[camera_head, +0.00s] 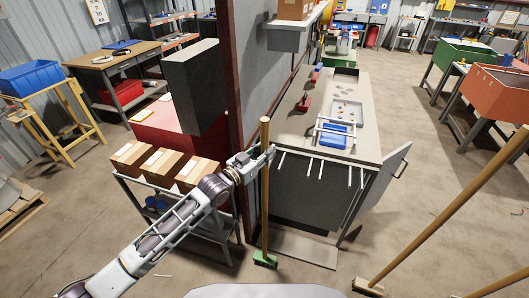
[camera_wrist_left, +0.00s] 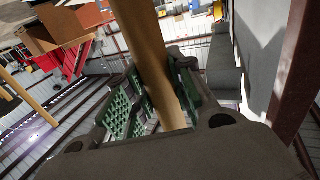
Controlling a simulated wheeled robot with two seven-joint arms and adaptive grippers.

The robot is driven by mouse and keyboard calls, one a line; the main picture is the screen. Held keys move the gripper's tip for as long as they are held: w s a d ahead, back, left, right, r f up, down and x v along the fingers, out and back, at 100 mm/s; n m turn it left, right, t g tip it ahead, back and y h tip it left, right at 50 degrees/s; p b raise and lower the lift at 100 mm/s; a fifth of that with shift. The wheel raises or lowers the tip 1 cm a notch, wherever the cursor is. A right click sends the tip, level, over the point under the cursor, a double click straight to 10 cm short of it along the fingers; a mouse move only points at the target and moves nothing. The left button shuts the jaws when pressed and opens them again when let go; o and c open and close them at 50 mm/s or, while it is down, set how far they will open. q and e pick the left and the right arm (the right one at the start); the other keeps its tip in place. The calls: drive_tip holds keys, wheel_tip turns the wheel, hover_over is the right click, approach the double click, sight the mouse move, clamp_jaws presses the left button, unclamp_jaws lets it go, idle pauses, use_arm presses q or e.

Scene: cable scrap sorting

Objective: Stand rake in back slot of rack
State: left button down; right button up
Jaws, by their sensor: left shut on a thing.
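The long-handled tool (camera_head: 265,205), which I take for the rake, stands nearly upright with a small green head (camera_head: 265,259) at the bottom. Its tines cannot be made out. My left gripper (camera_head: 263,155) is shut on its wooden handle in the upper part; the handle (camera_wrist_left: 150,50) also passes between the green-padded fingers (camera_wrist_left: 155,100) in the left wrist view. White pegs (camera_head: 321,168) stick out below the counter edge, apparently the rack, above a low grey base plate (camera_head: 305,249). The handle is left of the pegs. Whether the head touches the plate or floor is unclear. My right gripper is out of view.
A dark red post (camera_head: 232,80) and grey wall panel rise behind the handle. A cart with cardboard boxes (camera_head: 158,163) stands at left. Another wooden-handled tool (camera_head: 440,220) leans across the right, its head on the floor. The counter (camera_head: 365,105) holds a blue tray.

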use_arm(q)
drive_tip(key=w+d+b, duration=0.2)
drive_tip(key=w, duration=0.4)
drive_tip(key=shift+r+b, duration=0.2)
drive_tip(key=shift+b, duration=0.1)
idle(2.6)
drive_tip(key=shift+w, duration=0.15)
